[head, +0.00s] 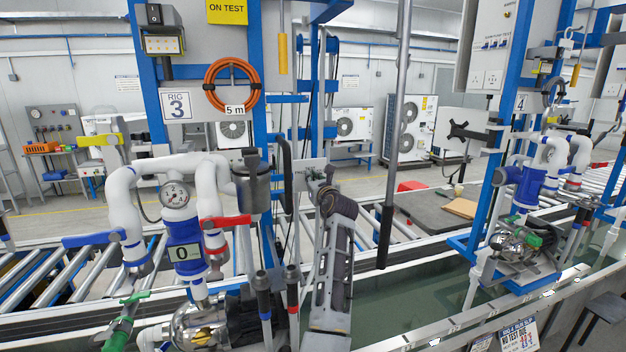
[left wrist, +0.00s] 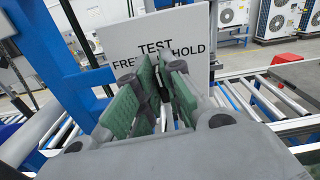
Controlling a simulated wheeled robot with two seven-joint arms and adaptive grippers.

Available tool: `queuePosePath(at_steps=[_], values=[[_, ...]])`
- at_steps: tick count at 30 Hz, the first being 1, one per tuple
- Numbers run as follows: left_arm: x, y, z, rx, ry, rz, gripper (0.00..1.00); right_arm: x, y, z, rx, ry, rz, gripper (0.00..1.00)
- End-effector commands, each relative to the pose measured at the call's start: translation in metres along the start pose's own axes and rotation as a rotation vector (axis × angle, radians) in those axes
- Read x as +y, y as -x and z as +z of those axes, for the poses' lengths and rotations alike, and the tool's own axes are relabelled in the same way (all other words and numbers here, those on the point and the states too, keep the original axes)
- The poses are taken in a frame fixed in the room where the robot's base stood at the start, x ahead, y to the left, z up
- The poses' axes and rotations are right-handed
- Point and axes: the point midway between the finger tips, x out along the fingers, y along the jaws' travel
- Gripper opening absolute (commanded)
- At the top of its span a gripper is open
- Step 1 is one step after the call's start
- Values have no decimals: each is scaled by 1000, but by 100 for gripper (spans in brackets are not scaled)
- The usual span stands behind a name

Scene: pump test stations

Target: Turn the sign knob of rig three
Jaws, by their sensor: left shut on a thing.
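Rig three, marked by its number plate (head: 176,105), stands left of centre in the head view. Its yellow ON TEST sign (head: 227,11) shows at the top. The pale knob plate (head: 311,173) is beside the blue frame, seen at a slant. In the left wrist view the plate (left wrist: 188,36) reads TEST, FREE and HOLD. My left gripper (head: 322,183) is at this plate, its green-padded fingers (left wrist: 165,78) pointing at it. It is shut on the sign knob, which is mostly hidden between the fingers. My right gripper is not in view.
White pipes, a gauge (head: 175,195), a red-handled valve (head: 226,221) and a pump (head: 205,325) stand left of my left arm. An orange hose coil (head: 232,84) hangs above. A grey pole (head: 397,110) rises to the right. Rig four (head: 522,103) stands farther right.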

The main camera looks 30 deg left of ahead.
Motion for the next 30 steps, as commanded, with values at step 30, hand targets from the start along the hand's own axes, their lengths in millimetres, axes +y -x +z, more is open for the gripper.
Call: queuePosePath(at_steps=[30], values=[[6,0,-3,1,596,1,0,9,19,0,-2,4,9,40]])
